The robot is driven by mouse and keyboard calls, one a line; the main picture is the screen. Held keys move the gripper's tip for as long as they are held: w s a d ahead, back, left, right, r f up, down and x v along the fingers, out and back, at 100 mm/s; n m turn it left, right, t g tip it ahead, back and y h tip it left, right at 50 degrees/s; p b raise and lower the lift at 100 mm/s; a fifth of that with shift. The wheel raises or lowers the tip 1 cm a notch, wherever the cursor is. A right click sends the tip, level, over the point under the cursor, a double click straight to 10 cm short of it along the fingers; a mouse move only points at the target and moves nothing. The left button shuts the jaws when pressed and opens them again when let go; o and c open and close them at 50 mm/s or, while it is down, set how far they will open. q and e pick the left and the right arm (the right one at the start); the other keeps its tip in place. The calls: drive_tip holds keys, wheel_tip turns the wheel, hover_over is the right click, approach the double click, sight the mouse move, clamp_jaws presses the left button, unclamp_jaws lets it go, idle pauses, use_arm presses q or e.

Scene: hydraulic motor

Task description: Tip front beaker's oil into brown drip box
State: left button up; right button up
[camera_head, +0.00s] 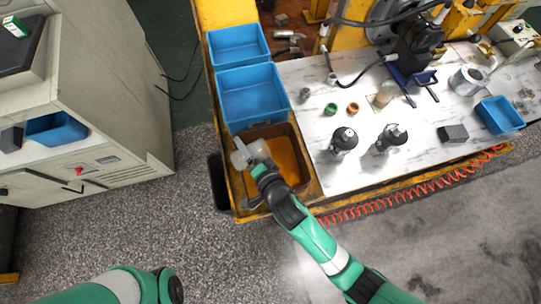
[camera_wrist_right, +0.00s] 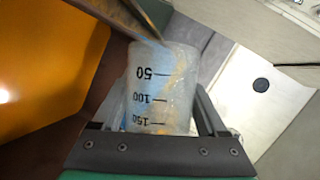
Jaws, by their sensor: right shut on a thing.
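My right gripper (camera_head: 257,166) is shut on a translucent beaker (camera_head: 248,153) and holds it tilted over the left part of the brown drip box (camera_head: 306,164). Orange-yellow oil (camera_head: 286,156) lies in the box. In the right wrist view the beaker (camera_wrist_right: 164,88) sits between the fingers, its 50, 100 and 150 marks upside down. I cannot tell whether liquid is left in it. The box's orange inside (camera_wrist_right: 45,60) shows at the left of that view. Only a green part of my left arm shows at the bottom left of the head view; its gripper is out of view.
Two blue bins (camera_head: 252,94) stand behind the drip box. On the white table are two dark bottles (camera_head: 344,140), a green ring (camera_head: 331,109), an orange ring (camera_head: 353,108), a small brownish container (camera_head: 381,99) and a blue tray (camera_head: 500,115). A red coiled hose (camera_head: 420,182) runs along the front edge.

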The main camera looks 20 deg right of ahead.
drive_tip(key=shift+d+f+n+h, duration=0.1)
drive_tip(key=shift+f+n+h, duration=0.55)
drive_tip(key=shift+n, duration=0.25)
drive_tip(key=shift+r, duration=0.1)
drive_tip(key=shift+g, duration=0.3)
drive_tip(key=shift+s+d+f+n+h, duration=0.1)
drive_tip(key=shift+d+f+n+h, duration=0.1)
drive_tip(key=shift+n+h, duration=0.25)
drive_tip(key=shift+d+f+n+h+b, duration=0.2)
drive_tip(key=shift+f+n+h+b, duration=0.45)
drive_tip(key=shift+n, duration=0.4)
drive_tip(key=shift+d+r, duration=0.1)
drive_tip(key=shift+r, duration=0.1)
